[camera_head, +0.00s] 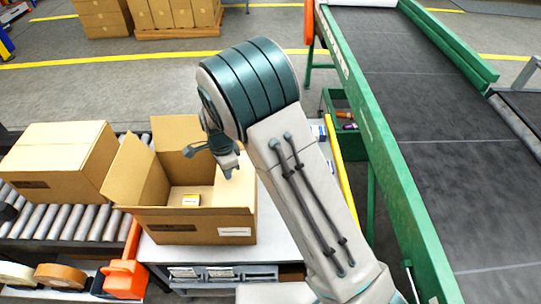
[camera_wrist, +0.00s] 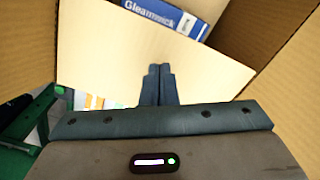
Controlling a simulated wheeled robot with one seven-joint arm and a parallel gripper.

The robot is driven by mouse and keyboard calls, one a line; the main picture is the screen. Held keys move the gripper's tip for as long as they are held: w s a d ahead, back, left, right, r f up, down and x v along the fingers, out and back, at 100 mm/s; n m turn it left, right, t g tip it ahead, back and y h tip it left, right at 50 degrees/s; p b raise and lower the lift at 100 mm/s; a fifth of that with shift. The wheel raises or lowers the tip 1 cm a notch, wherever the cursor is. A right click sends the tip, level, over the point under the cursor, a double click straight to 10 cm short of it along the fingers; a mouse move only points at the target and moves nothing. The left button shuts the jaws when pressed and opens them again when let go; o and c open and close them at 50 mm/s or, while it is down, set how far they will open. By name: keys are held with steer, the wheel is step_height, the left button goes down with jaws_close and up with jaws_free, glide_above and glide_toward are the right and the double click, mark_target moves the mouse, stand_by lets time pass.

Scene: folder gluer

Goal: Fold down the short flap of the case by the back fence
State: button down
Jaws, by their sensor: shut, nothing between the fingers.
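The open case (camera_head: 195,226) is a brown carton on the white table, with a small box (camera_head: 191,200) inside. Its back flap (camera_head: 178,131) and its left flap (camera_head: 143,172) stand up. Its right side is partly hidden by my arm. My gripper (camera_head: 229,172) is shut and empty, over the right part of the case opening. In the wrist view my gripper (camera_wrist: 159,70) points at a pale cardboard panel (camera_wrist: 110,45), and contact cannot be told. A blue-and-white box marked Gleamwick (camera_wrist: 165,22) shows beyond that panel. I cannot make out the back fence.
A closed carton (camera_head: 55,165) sits on the roller conveyor (camera_head: 65,215) at left. A tape roll (camera_head: 60,275) and an orange tool (camera_head: 125,277) lie at front left. A green-framed belt conveyor (camera_head: 415,130) stands to the right, with a yellow rail (camera_head: 341,165) close to my arm.

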step_height(320, 180, up, 9)
steer(key=p, duration=0.6)
steer(key=shift+r, duration=0.1)
stand_by(0.6)
